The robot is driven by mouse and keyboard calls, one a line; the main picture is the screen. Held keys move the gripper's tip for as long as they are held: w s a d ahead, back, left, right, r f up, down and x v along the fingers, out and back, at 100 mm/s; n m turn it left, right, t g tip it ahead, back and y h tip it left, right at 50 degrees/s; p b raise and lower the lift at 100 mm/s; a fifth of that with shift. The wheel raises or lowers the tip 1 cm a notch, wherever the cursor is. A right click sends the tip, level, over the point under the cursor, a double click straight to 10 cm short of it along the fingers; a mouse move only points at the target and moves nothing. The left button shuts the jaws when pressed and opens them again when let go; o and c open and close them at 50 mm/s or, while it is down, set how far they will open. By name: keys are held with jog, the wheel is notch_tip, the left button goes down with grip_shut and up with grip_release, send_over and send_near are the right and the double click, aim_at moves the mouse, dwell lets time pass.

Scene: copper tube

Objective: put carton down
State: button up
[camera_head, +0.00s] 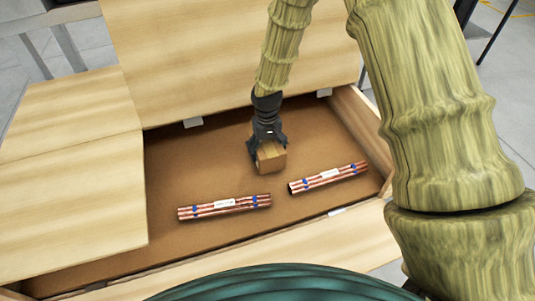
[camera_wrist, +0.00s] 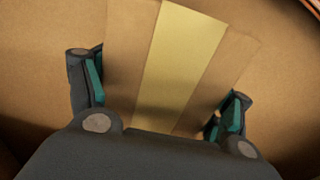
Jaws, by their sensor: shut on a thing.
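A small brown carton (camera_head: 271,159) is held by my gripper (camera_head: 267,143) inside a large open wooden box (camera_head: 165,255). In the wrist view the carton (camera_wrist: 178,65) shows a pale yellow tape strip along its middle. The fingers of my gripper (camera_wrist: 158,95) press from both sides, with teal pads facing the carton. The carton is low, over or on the brown box floor (camera_head: 185,165); I cannot tell whether it touches.
Two bundles of copper tubes with blue bands lie on the floor, one at the front left (camera_head: 224,207) and one at the right (camera_head: 328,177). Wooden flaps (camera_head: 70,165) stand open around the box. The floor left of the carton is clear.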

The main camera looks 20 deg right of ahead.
jog(key=shift+f, duration=1.1)
jog(key=o, duration=1.2)
jog(key=shift+f, duration=0.1)
notch_tip(320, 180, up, 12)
jog(key=shift+r+p, duration=0.1)
jog(key=shift+p, duration=0.35)
